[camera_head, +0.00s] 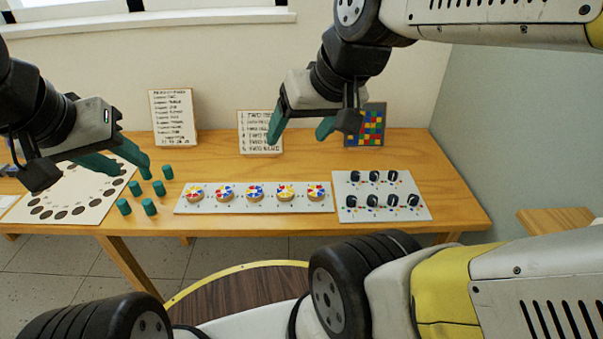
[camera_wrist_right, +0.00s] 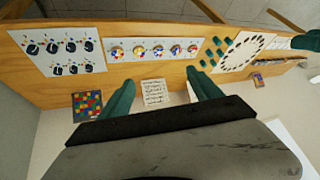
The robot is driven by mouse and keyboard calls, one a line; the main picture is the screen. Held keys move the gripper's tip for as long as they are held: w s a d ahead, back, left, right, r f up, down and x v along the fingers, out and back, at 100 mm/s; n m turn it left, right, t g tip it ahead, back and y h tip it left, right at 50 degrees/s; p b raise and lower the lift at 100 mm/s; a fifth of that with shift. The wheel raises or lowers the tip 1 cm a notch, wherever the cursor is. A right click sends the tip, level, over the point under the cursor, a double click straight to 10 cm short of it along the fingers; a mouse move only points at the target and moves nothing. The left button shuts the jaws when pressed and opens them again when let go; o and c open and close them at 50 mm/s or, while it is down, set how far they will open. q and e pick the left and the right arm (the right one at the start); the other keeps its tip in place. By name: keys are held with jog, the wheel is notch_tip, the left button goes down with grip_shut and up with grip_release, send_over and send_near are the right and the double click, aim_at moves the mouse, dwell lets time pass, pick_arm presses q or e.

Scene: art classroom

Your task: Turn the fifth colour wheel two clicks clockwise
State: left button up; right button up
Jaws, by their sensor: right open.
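A white strip (camera_head: 240,208) on the wooden table carries a row of several colour wheels with red, blue, yellow and white sectors. The wheel at its right end, fifth from the left, is the fifth colour wheel (camera_head: 316,193). In the right wrist view, turned around, this wheel (camera_wrist_right: 116,53) is at the strip's left end. My right gripper (camera_head: 297,137) is open and empty, above the back of the table, apart from the wheels. In the right wrist view its fingers (camera_wrist_right: 160,82) are spread below the strip. My left gripper (camera_head: 132,170) is open and empty near the teal cylinders.
A white panel (camera_head: 381,214) with several black knobs lies right of the strip. Teal cylinders (camera_head: 124,207) and a white board with dark circles (camera_head: 95,207) are at the left. Two text cards (camera_head: 174,117) (camera_head: 260,132) and a coloured grid (camera_head: 366,127) stand at the back.

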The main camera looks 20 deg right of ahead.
jog(key=w+d+f+n+g, duration=0.1)
jog(key=w+d+f+g, duration=0.15)
jog(key=w, duration=0.55)
jog(key=n+g+h, duration=0.2)
jog(key=n+g, duration=0.2)
send_over(316, 191)
notch_tip(316, 191, down, 24)
jog(key=shift+f, duration=0.1)
notch_tip(316, 191, down, 8)
jog(key=shift+w+f, duration=0.1)
jog(key=shift+c, duration=0.4)
jog(key=c, duration=1.3)
